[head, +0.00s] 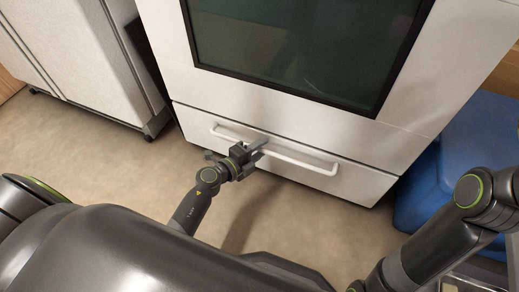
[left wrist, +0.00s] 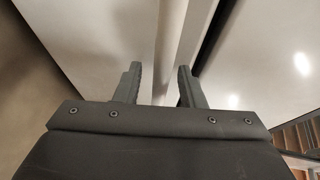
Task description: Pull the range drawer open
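The range drawer (head: 345,183) is the white front panel at the bottom of the range, under the oven door. It looks flush with the range. Its long white bar handle (head: 305,161) runs across the front. My left gripper (head: 258,146) is at the handle, left of its middle. In the left wrist view the two fingers of my left gripper (left wrist: 160,85) stand apart. The white handle bar (left wrist: 172,30) runs between them, with visible gaps, so the gripper is open around it. My right arm shows at the right, but its gripper is out of view.
The oven door with its dark window (head: 300,45) is above the drawer. A blue box-like thing (head: 440,165) stands right of the range. A pale cabinet on casters (head: 85,55) stands at the left. The floor (head: 130,165) in front of the drawer looks clear.

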